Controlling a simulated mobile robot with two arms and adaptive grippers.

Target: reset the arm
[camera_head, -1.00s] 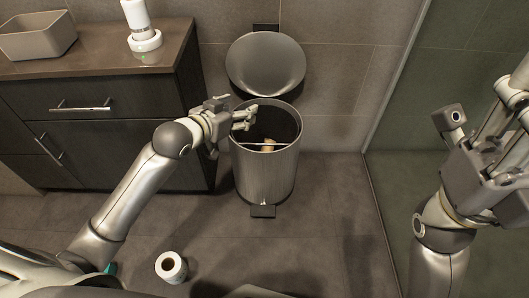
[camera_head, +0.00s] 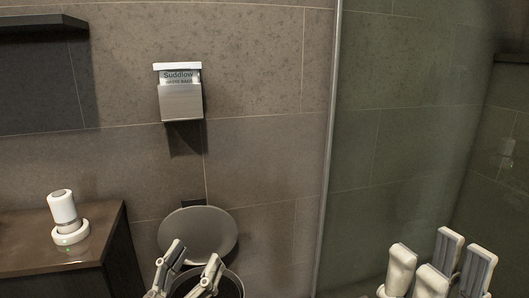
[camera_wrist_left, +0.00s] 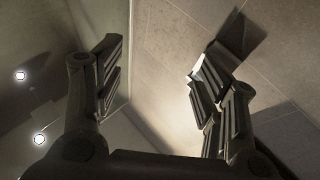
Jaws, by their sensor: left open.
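My left gripper (camera_head: 191,270) points upward at the bottom of the head view, in front of the bin. Its two fingers are apart with nothing between them. In the left wrist view the same open fingers (camera_wrist_left: 158,82) face grey tiled wall, with an empty gap. My right gripper (camera_head: 438,264) stands fingers up at the bottom right of the head view, its fingers apart and no object between them. The arms below the grippers are out of view.
The metal bin (camera_head: 231,285) stands below my left gripper with its round lid (camera_head: 197,232) up. A white cylindrical device (camera_head: 65,217) stands on the dark vanity top (camera_head: 30,245) at left. A wall-mounted box (camera_head: 181,98) hangs above the bin. Green glass is at right.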

